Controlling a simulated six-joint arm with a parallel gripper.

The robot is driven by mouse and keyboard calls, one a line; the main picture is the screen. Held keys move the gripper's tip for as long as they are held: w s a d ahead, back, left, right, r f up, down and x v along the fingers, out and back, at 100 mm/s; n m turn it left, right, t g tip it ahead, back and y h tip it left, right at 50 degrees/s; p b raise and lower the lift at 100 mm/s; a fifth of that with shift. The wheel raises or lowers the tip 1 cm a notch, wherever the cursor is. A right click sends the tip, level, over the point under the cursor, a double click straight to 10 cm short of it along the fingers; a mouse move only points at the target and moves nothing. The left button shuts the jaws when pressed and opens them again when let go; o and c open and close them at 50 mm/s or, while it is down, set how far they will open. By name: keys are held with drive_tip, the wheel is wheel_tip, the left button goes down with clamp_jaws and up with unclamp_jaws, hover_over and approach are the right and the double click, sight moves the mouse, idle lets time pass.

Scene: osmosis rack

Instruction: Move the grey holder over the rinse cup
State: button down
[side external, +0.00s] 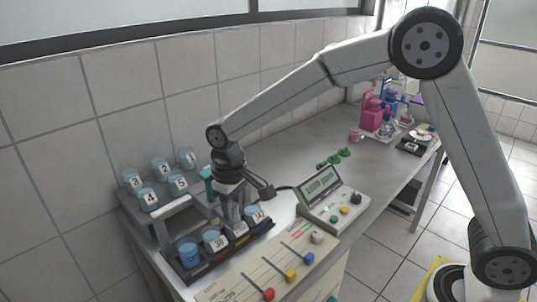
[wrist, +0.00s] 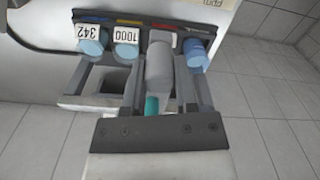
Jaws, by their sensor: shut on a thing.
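My gripper (wrist: 157,95) is shut on the grey holder (wrist: 158,62), which shows between its fingers in the wrist view. In the side view my gripper (side external: 232,205) points down over the black cup rack (side external: 225,256), with the holder (side external: 233,212) beneath it. A darker blue cup without a visible number, seemingly the rinse cup (side external: 188,253), stands at the rack's left end. In the wrist view this cup (wrist: 195,52) is just right of the holder. The holder looks above the neighbouring numbered cups; its exact height is unclear.
A raised grey stand (side external: 165,211) with several numbered cups is behind left. A sloped panel with coloured sliders (side external: 269,294) lies in front, and a display box (side external: 334,200) stands right.

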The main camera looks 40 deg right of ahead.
drive_tip(key=a, duration=0.9)
drive_tip(key=shift+a+r, duration=0.1)
drive_tip(key=shift+c, duration=1.9)
unclamp_jaws()
wheel_tip(320, 180, up, 8)
